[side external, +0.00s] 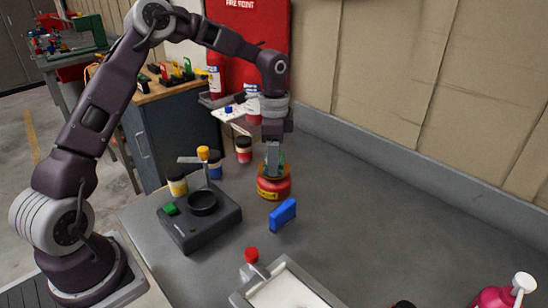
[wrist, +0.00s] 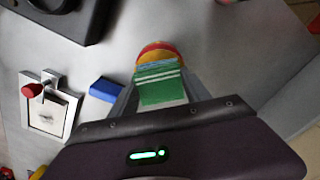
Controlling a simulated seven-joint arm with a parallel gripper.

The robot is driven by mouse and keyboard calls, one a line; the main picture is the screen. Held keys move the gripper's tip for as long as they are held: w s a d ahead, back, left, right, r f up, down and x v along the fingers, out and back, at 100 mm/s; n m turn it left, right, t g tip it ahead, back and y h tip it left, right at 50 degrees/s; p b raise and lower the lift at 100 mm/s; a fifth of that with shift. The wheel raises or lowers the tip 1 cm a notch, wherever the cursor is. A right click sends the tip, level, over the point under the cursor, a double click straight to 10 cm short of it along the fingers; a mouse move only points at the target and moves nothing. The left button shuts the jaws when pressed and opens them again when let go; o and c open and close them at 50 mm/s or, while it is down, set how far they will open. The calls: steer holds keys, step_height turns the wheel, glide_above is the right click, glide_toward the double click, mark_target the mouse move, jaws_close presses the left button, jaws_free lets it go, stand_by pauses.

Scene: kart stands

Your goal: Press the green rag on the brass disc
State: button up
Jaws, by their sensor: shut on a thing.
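My gripper (side external: 272,160) is shut on the green rag (wrist: 160,84), a striped green and white piece between the two fingers. In the side view the rag (side external: 281,160) shows only as a sliver beside the fingers. Directly below stands a round red stand with a yellow label (side external: 274,190). The orange-brown brass disc (side external: 262,174) is its top. In the wrist view the disc (wrist: 156,57) shows just beyond the rag, which hides part of it. The rag's lower end is at or very close to the disc; I cannot tell whether they touch.
A blue block (side external: 283,215) stands close in front of the red stand. A black device with a ring and green button (side external: 200,225) is at the left. Several small jars (side external: 244,149) stand behind. A metal tray (side external: 240,300) is in front.

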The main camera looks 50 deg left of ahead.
steer(key=shift+r, duration=3.5)
